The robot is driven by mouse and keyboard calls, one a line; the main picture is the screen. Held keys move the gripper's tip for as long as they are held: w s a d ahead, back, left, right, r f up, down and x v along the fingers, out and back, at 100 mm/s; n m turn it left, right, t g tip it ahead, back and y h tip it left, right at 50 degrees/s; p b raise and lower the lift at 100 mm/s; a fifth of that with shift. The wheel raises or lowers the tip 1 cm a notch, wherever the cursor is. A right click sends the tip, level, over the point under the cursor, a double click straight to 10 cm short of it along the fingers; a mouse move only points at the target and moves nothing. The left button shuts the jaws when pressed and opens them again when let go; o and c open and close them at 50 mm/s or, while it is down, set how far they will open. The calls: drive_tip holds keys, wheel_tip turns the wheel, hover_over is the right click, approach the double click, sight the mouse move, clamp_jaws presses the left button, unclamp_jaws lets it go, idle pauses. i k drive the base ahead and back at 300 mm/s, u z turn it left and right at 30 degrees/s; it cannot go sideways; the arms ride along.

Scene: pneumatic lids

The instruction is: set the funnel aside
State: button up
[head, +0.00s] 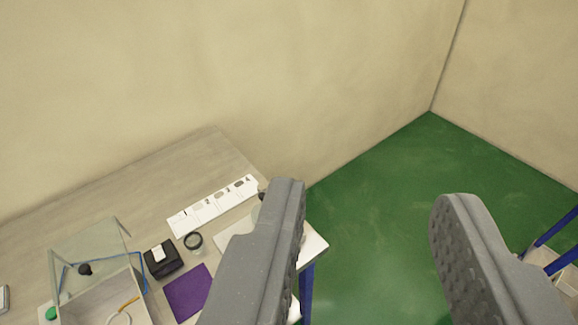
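My gripper (370,192) is open and empty, its two grey fingers wide apart in the foreground. It points over the green floor, to the right of the workbench (165,165). I cannot make out a funnel for certain. The left finger covers part of the bench's right end, where pale and dark pieces show only partly beside it.
On the bench are a white strip with dark shapes (183,222), a black box (163,260), a purple mat (188,293) and an open box with a clear, blue-edged lid (95,240). Walls close in behind. Green floor (375,225) is clear; a blue-framed stand (556,228) is at right.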

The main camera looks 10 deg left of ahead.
sight(261, 188)
drive_tip(key=u, duration=0.2)
drive_tip(key=i, duration=1)
drive_tip(key=u, duration=0.6)
